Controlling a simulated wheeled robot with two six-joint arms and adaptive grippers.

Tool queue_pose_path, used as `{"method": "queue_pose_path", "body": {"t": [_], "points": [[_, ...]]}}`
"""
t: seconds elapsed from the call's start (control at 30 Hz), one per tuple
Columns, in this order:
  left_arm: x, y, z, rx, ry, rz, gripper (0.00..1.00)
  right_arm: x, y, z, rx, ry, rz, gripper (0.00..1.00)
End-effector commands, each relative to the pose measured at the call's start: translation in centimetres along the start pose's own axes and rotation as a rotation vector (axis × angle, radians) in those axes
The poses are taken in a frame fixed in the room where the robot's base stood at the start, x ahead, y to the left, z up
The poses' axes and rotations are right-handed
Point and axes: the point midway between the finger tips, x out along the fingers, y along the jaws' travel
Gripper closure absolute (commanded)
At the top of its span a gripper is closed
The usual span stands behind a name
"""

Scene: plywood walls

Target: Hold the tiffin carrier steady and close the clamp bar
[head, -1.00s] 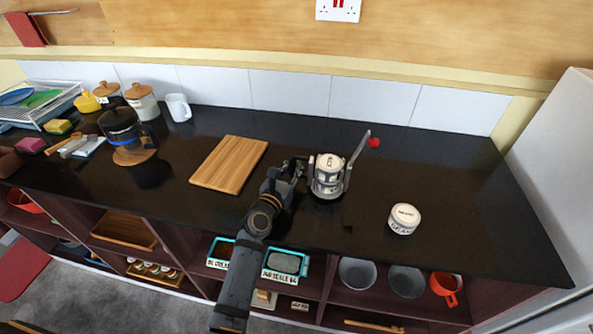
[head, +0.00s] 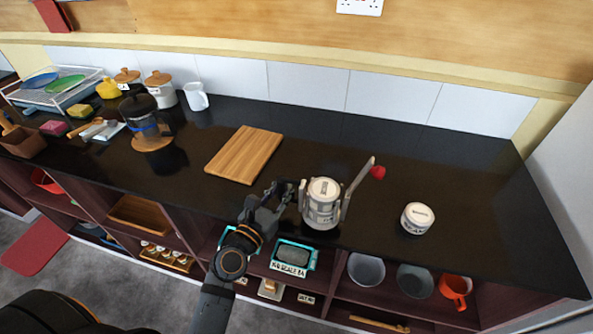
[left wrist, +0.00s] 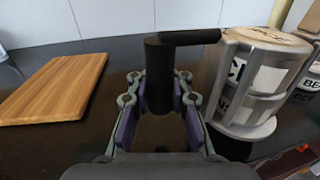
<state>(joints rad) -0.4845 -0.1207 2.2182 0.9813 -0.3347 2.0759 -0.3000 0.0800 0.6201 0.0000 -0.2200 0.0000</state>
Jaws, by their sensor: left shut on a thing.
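My left gripper (head: 284,190) is at the carrier's left side. In the left wrist view, my left gripper (left wrist: 160,95) is shut on a black upright handle (left wrist: 158,75), joined by a short black bar to the carrier (left wrist: 258,80). My right gripper is not in view.
A white labelled pot (head: 417,219) stands right of the carrier. A wooden board (head: 243,155) lies to its left. A French press (head: 146,118), jars and a dish rack (head: 55,88) stand further left. Open shelves with bowls lie below the counter edge. The counter behind the carrier is clear.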

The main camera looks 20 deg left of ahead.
Motion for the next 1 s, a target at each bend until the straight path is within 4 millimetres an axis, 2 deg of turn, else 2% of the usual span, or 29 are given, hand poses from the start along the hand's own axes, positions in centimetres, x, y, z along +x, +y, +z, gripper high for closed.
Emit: {"method": "queue_pose_path", "body": {"t": [0.1, 0.23, 0.4, 0.53, 0.67, 0.77, 1.0], "points": [[-2.2, 0.0, 0.1, -0.002, -0.002, 0.0, 1.0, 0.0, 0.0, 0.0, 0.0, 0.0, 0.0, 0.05], [-3.5, 0.0, 0.2, -0.002, -0.004, 0.001, 1.0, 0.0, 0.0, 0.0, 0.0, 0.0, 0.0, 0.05], [-4.0, 0.0, 0.2, -0.003, -0.004, 0.001, 1.0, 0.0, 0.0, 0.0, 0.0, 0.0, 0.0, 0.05], [-3.4, 0.1, 0.1, -0.003, -0.007, 0.002, 1.0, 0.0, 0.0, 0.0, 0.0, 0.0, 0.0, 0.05], [-1.3, 0.3, -0.5, -0.004, -0.009, 0.005, 1.0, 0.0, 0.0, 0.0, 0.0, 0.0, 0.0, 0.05], [1.3, 0.6, -1.0, -0.007, -0.012, 0.006, 1.0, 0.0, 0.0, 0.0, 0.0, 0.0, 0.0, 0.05], [9.4, 0.6, -1.1, -0.015, -0.014, -0.003, 1.0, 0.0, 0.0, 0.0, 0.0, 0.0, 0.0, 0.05]]}}
